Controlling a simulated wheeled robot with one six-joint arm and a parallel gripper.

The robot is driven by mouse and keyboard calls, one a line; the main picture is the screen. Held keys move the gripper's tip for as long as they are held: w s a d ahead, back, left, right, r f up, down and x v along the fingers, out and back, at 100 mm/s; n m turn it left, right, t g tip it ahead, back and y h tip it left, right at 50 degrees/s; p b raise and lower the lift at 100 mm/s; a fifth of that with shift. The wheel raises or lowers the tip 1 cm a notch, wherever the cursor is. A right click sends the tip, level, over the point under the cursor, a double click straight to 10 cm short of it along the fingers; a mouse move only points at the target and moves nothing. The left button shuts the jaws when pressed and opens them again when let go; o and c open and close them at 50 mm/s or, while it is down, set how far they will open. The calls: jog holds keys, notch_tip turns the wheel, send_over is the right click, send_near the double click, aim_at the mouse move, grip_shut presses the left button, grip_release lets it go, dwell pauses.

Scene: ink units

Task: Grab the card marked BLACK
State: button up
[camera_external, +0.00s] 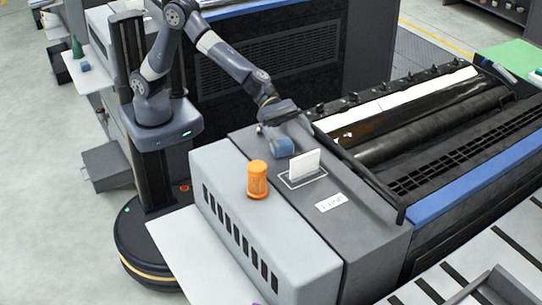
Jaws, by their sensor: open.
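A white card (304,165) stands upright on top of the grey ink unit, inside a thin white outline. No marking can be read on its face from this side, so I cannot tell whether it says BLACK. My gripper (284,127) is open above the same unit, behind and a little left of the card and apart from it. A small blue block (284,146) lies just below and in front of the gripper. I cannot tell whether the fingers touch the block.
An orange ribbed cylinder (257,180) stands left of the card. A flat white label (330,202) lies right of it, its text too small to read surely. The press rollers (430,125) and a raised dark frame border the right. The unit's front top is clear.

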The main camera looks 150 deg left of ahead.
aim_at(304, 159)
jog(key=shift+f+p+x, duration=0.15)
jog(key=shift+p+x, duration=0.3)
jog(key=shift+x, duration=1.2)
jog(key=shift+f+p+x, duration=0.15)
jog(key=shift+p+x, duration=0.25)
jog(key=shift+x, duration=1.25)
jog(key=shift+s+d, duration=0.1)
jog(key=shift+s, duration=0.1)
